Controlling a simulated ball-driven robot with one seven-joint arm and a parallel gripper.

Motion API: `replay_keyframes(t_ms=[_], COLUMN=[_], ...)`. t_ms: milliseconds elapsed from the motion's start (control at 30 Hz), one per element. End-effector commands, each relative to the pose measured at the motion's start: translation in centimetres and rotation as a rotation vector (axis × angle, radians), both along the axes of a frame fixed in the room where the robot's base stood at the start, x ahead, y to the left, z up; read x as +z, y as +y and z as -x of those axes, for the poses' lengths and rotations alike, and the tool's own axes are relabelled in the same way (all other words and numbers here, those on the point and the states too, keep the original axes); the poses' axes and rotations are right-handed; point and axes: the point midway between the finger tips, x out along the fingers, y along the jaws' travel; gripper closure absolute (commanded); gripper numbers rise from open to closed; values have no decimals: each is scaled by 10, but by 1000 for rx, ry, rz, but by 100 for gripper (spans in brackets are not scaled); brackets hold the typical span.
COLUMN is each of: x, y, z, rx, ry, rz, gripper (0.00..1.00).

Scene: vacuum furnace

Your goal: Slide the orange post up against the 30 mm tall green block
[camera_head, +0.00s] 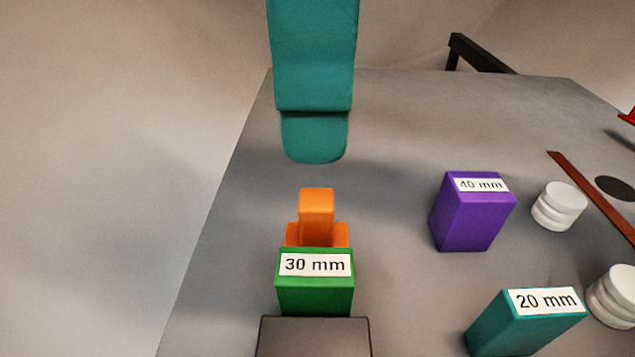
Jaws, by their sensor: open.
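The orange post (317,215) stands upright on a wider orange base, directly behind the green block as I look at it. The green block (315,297) carries a white "30 mm" label. The block hides the lower part of the post's base, so I cannot tell whether the two touch. My gripper (315,148) is the teal part coming down from the top, beyond and above the post. It is open and apart from the post, with nothing seen in it; one finger seems to hide the other.
A dark grey block (313,338) stands in front of the green block. To the right are a purple 40 mm block (467,218), a teal 20 mm block (520,325) and white round pieces (560,206). The grey table (390,150) is clear behind the post; its left edge is near.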

Motion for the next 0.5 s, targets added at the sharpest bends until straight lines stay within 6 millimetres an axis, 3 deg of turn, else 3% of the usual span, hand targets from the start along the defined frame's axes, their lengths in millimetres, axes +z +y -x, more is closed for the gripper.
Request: replay_keyframes(t_ms=[33,200,500], x=[-15,-45,-73], y=[-1,-1,0], z=[0,0,0], rx=[1,2,1], ry=[2,2,1], rz=[1,1,0], gripper=[49,49,49])
